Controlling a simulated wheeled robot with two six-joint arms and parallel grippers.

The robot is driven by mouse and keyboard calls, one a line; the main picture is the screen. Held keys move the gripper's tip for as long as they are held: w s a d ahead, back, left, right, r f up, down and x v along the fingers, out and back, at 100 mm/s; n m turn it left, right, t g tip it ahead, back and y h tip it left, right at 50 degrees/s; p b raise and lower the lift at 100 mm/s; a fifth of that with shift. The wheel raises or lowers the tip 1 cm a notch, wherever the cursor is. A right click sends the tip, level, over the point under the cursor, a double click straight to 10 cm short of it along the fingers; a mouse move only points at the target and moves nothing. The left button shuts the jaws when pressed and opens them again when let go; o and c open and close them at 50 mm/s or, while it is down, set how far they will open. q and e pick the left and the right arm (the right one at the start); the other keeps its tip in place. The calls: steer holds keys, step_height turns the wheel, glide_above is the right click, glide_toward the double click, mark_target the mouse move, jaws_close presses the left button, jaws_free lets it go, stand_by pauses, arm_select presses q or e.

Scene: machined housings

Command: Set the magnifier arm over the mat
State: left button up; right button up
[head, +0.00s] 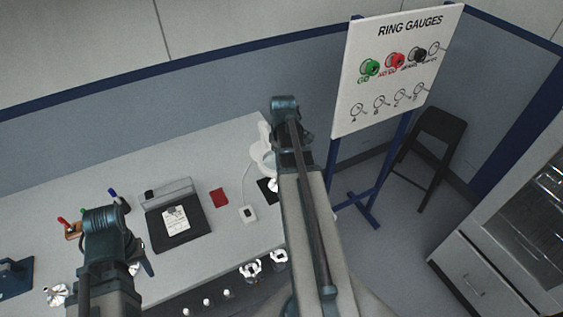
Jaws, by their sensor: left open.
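The white magnifier arm (263,152) stands at the far right part of the bench, partly hidden behind my right arm. A small dark mat (266,188) lies just below it in the picture, its right side hidden by the same arm. I cannot tell whether the lens is over the mat. My left gripper (141,266) is mostly hidden behind its own wrist at the lower left. It is open, over the bench front and well left of the magnifier.
Machined housings (250,270) stand along the front. A RING GAUGES board (385,115) stands right of the bench.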

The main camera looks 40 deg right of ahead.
steer(key=shift+o, duration=0.8)
steer(key=shift+a+r+p, duration=0.1)
steer(key=shift+r+p, duration=0.65)
step_height(320, 180, up, 12)
steer(key=p, duration=1.2)
steer(key=shift+r, duration=0.2)
